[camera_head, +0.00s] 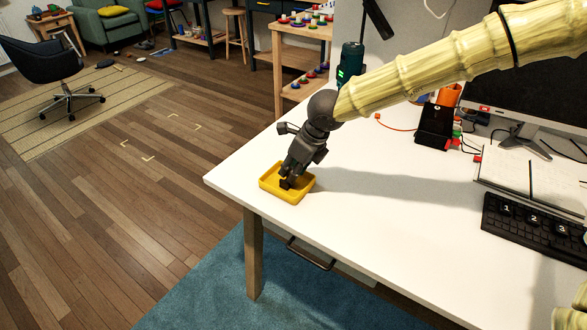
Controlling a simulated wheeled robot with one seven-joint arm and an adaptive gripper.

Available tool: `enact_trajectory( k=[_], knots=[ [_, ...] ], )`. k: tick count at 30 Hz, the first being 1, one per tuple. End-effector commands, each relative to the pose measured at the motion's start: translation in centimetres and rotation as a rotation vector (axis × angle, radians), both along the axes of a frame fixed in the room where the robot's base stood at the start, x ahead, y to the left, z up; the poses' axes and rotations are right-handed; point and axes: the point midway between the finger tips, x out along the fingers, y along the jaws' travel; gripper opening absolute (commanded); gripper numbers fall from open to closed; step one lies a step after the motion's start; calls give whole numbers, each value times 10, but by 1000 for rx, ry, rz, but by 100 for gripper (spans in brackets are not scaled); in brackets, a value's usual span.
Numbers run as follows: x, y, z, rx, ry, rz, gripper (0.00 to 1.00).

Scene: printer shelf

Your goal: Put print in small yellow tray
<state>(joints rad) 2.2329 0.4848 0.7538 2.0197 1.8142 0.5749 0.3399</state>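The small yellow tray (296,197) sits on the white desk near its left corner. My gripper (287,183) points down into the tray, with its fingertips inside the rim or just above the tray's floor. The fingertips are dark and small, so I cannot tell whether they are open or shut, or whether they touch the tray. A dark shape shows at the fingertips, and I cannot tell if it is the print or part of the fingers. No print can be clearly made out elsewhere on the desk.
The white desk (370,230) is clear to the right of the tray. A keyboard (530,232), a notebook (530,180), a monitor (525,95) and a black stand (435,125) are on the right. The desk's left edge is close to the tray.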

Motion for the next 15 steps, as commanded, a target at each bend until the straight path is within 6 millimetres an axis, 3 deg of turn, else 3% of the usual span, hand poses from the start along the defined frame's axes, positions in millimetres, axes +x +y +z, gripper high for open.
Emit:
enact_trajectory(
  k=[5, 15],
  knots=[
    [-4, -5, 18, 3, -1, -2, 29],
    [-18, -24, 75, 2, -2, 0, 29]
  ],
)
